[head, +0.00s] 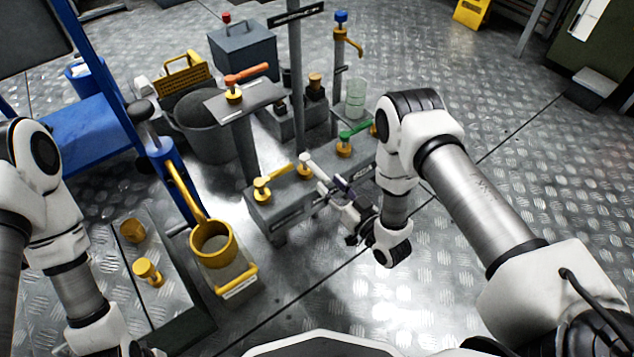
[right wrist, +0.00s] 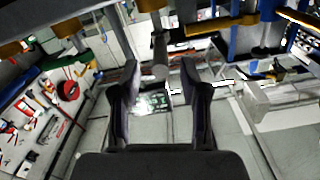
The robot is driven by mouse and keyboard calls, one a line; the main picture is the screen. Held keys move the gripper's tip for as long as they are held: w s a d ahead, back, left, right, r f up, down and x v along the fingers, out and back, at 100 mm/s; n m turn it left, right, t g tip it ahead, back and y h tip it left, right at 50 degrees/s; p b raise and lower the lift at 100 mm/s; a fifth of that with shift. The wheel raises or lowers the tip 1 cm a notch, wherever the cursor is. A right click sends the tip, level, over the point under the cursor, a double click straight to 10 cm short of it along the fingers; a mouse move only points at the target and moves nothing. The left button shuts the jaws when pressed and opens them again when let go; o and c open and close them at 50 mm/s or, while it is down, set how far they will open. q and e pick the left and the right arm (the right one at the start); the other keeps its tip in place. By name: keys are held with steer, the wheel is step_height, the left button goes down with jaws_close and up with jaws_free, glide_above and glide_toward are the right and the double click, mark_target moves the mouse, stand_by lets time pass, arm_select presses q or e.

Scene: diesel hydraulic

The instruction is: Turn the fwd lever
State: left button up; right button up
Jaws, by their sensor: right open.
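A low grey lever bank (head: 275,213) carries a yellow lever (head: 262,188), a white lever (head: 308,166) and a green lever (head: 347,142). Its labels are too small to read, so I cannot tell which is marked fwd. My right gripper (head: 333,193) is open at the front of the bank, close to the white lever's handle. In the right wrist view the open fingers (right wrist: 158,100) stand on either side of a grey rod end (right wrist: 155,72), apart from it. My left arm runs down at the left; its gripper is mostly cut off at the bottom edge.
A stand with an orange lever (head: 248,75) rises behind the bank. A yellow ring-shaped cup (head: 212,243) and blue post (head: 172,180) stand left. A grey bin (head: 208,130) and grey box (head: 243,50) are behind. Floor right of my right arm is clear.

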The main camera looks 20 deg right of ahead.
mark_target(309, 163)
steer(key=b+x, duration=0.2)
steer(key=x, duration=0.4)
steer(key=shift+w, duration=0.25)
jaws_close()
